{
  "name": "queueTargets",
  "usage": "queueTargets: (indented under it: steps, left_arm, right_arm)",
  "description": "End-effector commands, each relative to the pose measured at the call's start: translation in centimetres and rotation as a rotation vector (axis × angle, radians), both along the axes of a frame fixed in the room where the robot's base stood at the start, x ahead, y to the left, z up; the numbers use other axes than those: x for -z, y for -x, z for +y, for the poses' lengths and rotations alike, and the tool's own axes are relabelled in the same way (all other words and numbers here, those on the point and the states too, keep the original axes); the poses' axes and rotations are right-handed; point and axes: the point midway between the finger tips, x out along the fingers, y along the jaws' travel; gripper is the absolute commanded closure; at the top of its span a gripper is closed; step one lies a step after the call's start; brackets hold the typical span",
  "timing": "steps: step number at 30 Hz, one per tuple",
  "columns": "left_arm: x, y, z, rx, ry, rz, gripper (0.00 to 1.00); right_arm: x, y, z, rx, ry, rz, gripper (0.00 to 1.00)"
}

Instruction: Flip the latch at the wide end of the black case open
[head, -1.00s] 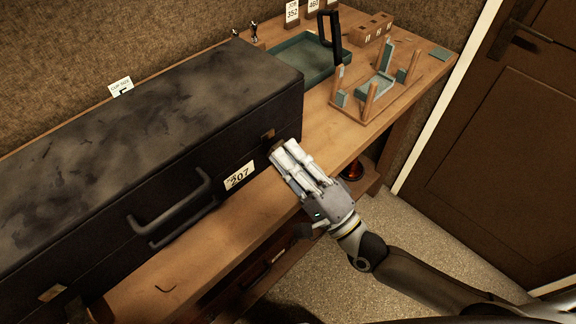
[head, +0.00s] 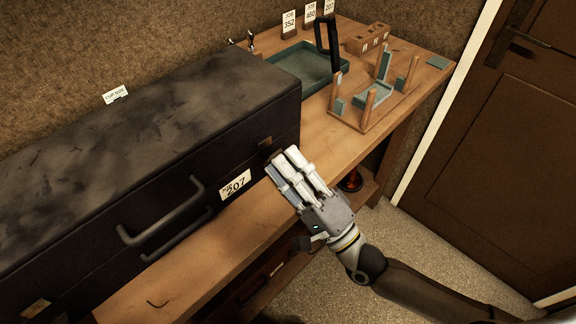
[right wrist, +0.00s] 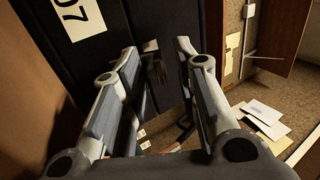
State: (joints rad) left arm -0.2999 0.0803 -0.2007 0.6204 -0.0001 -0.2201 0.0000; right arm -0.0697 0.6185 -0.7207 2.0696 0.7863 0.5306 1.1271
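The black case (head: 110,160) lies shut along the bench, with a handle (head: 165,220) and a "207" tag (head: 235,185) on its front. A small brass latch (head: 265,143) is on the front near its right end; it also shows in the right wrist view (right wrist: 150,46), with a darker piece (right wrist: 159,70) below it. A second brass latch (head: 35,309) is near the left end. My right gripper (head: 282,161) is open at the right-end latch. In the right wrist view its fingers (right wrist: 157,58) stand apart on either side of it; contact cannot be told. My left gripper is out of view.
On the wooden bench (head: 325,140) to the right are a green tray (head: 305,65), a wooden stand with posts (head: 375,98) and a wooden block (head: 367,40). Job cards (head: 289,22) stand at the back. A brown door (head: 500,150) is at the right.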

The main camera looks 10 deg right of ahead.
Motion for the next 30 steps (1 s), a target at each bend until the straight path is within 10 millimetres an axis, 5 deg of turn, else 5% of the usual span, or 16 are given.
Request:
queueTargets:
  steps: [7,21,30]
  left_arm:
    - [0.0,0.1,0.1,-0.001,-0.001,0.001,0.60]
    - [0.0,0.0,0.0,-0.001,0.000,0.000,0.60]
    - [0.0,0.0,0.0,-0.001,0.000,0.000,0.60]
  right_arm:
    - [0.8,1.0,-0.8,0.000,0.002,0.003,0.71]
    - [5.1,7.5,-5.5,-0.001,0.003,0.004,0.71]
    - [5.7,8.6,-6.2,-0.001,0.000,0.000,0.71]
